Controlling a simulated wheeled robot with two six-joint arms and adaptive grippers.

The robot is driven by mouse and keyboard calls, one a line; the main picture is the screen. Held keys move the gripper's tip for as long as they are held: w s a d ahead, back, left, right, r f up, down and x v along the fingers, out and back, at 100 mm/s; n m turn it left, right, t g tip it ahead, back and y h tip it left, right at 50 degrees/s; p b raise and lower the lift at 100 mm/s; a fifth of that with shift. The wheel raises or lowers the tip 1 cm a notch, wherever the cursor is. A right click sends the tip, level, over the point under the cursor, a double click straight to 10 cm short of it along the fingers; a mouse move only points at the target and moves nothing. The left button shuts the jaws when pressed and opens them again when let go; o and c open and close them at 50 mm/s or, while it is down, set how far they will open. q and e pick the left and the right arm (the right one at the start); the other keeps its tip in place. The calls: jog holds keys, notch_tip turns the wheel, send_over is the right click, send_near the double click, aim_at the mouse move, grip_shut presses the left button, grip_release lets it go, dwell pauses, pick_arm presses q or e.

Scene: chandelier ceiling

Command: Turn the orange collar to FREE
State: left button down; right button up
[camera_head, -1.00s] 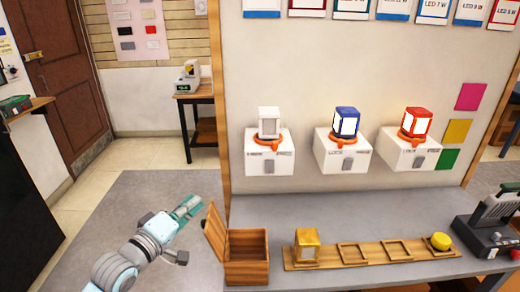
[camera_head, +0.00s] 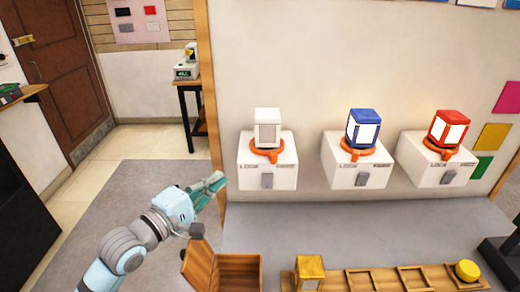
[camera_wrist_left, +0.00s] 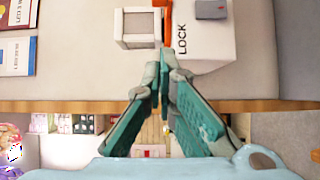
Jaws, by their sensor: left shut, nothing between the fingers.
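Three white boxes stand along the wall, each with an orange collar around the base of a lantern. The left box (camera_head: 268,176) has a grey-white lantern (camera_head: 267,128) in its orange collar (camera_head: 267,154). The middle collar (camera_head: 356,150) holds a blue lantern (camera_head: 363,130), the right collar (camera_head: 435,148) a red one (camera_head: 449,131). My left gripper (camera_head: 217,181) is shut and empty, left of and below the left box, apart from it. In the left wrist view, the fingertips (camera_wrist_left: 165,62) point toward the left collar (camera_wrist_left: 167,24) and the LOCK label (camera_wrist_left: 182,38). My right gripper is out of view.
The wall panel's wooden edge (camera_head: 213,100) is close to my left gripper. An open wooden box (camera_head: 238,272) sits below it on the grey counter (camera_head: 300,233). A yellow lantern (camera_head: 309,272) and a wooden rack (camera_head: 390,280) are further right.

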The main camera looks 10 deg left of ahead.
aim_at(273, 156)
pick_arm(q)
jog(key=w+d+b, duration=0.1)
jog(key=w+d, duration=0.6)
jog(key=w, duration=0.2)
jog(key=shift+w+r, duration=0.2)
jog(key=shift+r, duration=0.15)
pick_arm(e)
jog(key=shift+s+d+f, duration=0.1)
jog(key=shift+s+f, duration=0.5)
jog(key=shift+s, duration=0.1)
